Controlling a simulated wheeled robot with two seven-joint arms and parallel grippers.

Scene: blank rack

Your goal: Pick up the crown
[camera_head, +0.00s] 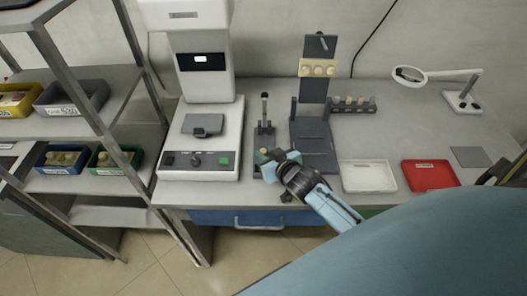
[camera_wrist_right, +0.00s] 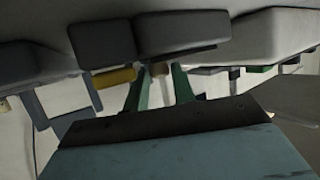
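My right gripper (camera_head: 264,155) reaches in from the lower right to the front edge of the bench, in front of the small black stand (camera_head: 265,122). In the right wrist view its two green fingers (camera_wrist_right: 160,85) are apart. A small beige-brown piece (camera_wrist_right: 160,69), possibly the crown, shows between them. Whether the fingers touch it is not clear. In the head view the gripper hides most of that spot. My left gripper is not in view.
A white machine (camera_head: 212,115) stands to the left of the gripper. A white tray (camera_head: 368,176), a red tray (camera_head: 430,175), a rack of small pieces (camera_head: 353,104) and a magnifier lamp (camera_head: 410,74) are to the right. Shelves with bins (camera_head: 72,98) stand at far left.

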